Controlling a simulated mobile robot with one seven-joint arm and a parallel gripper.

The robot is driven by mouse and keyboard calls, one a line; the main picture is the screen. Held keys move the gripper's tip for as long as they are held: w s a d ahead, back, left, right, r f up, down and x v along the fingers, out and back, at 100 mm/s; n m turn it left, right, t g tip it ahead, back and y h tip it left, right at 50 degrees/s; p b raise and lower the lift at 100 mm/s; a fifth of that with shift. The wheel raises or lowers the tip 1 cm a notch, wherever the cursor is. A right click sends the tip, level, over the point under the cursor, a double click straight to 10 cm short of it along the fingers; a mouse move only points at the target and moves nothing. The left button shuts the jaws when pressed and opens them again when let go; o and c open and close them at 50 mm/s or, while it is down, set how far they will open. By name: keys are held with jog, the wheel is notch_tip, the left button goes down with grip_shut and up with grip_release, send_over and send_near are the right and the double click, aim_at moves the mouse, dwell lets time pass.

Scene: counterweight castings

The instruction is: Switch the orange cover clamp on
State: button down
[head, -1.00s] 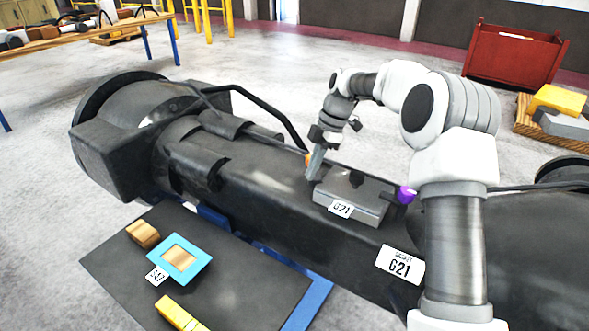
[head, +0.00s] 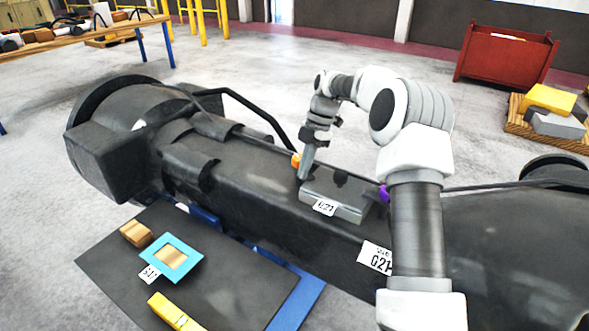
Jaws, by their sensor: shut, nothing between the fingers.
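The orange cover clamp (head: 296,160) shows as a small orange piece at the left end of the grey box (head: 336,196), on top of the black casting (head: 250,180). My gripper (head: 302,176) points down right beside the orange clamp and partly hides it. Its fingers are shut with nothing between them. I cannot tell whether the fingertips touch the clamp, or which way the clamp is set. A purple clamp (head: 384,193) sits at the right end of the same box.
A dark board (head: 235,290) in front holds a blue-framed wooden block (head: 171,257), another wooden block (head: 136,234) and a yellow bar (head: 173,312). A black curved rail (head: 258,112) rises behind the casting. A red bin (head: 506,55) stands at the back right.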

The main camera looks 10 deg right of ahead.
jog(key=shift+w+d, duration=0.15)
jog(key=shift+d, duration=0.4)
dwell(0.4)
jog(key=shift+a, duration=0.1)
dwell(0.4)
